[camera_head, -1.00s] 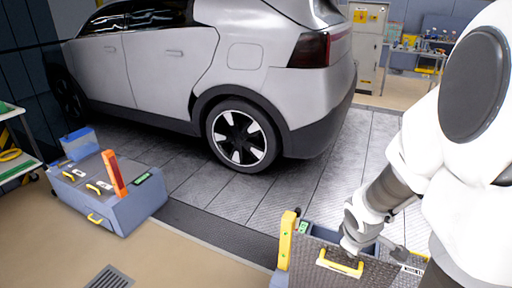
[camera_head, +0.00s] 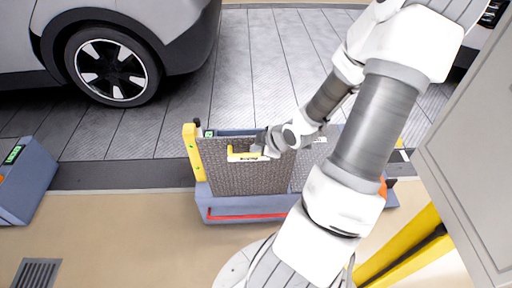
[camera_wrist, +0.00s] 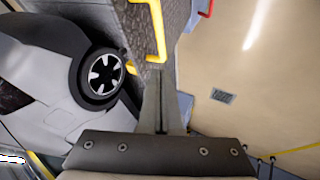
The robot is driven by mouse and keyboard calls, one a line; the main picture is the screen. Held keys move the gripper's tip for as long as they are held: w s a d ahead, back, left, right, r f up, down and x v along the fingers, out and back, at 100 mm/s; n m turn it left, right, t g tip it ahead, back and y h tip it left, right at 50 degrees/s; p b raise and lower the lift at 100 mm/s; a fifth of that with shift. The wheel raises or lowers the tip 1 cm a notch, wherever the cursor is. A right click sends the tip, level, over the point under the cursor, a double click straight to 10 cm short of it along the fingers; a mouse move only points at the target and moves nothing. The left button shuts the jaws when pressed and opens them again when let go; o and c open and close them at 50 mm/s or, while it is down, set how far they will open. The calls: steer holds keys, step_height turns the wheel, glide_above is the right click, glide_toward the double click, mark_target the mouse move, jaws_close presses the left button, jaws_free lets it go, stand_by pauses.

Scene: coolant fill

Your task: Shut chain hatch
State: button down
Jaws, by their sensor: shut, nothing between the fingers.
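The chain hatch is a grey textured panel (camera_head: 250,180) standing raised at the front of a low blue unit (camera_head: 230,203). It also shows in the wrist view (camera_wrist: 185,14) at the top. A yellow handle (camera_head: 243,157) sits near the panel's upper edge; in the wrist view the handle (camera_wrist: 159,28) bends down close to my fingertips. My gripper (camera_head: 266,148) is at the right end of the handle in the head view. In the wrist view my gripper (camera_wrist: 160,72) has its fingers together and empty. I cannot tell whether they touch the handle or panel.
A yellow post (camera_head: 192,152) stands at the unit's left edge. A second grey panel lies right of the hatch, partly behind my arm. A grey car (camera_head: 120,45) is behind, a blue box (camera_head: 25,180) left, a light cabinet (camera_head: 475,150) right. The tan floor in front is open.

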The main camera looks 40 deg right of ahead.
mark_target(246, 141)
steer(key=b+x, duration=0.3)
steer(key=x, duration=0.5)
steer(key=shift+s+f, duration=0.1)
steer(key=shift+s, duration=0.05)
steer(key=shift+w+d+r, duration=0.2)
steer(key=shift+w+d, duration=0.15)
steer(key=shift+w, duration=0.15)
steer(key=shift+w+d+r, duration=0.15)
steer(key=shift+w+d, duration=0.2)
steer(key=shift+w, duration=0.15)
steer(key=shift+w+d+r, duration=0.1)
steer(key=shift+w+d, duration=0.35)
steer(key=shift+w, duration=0.2)
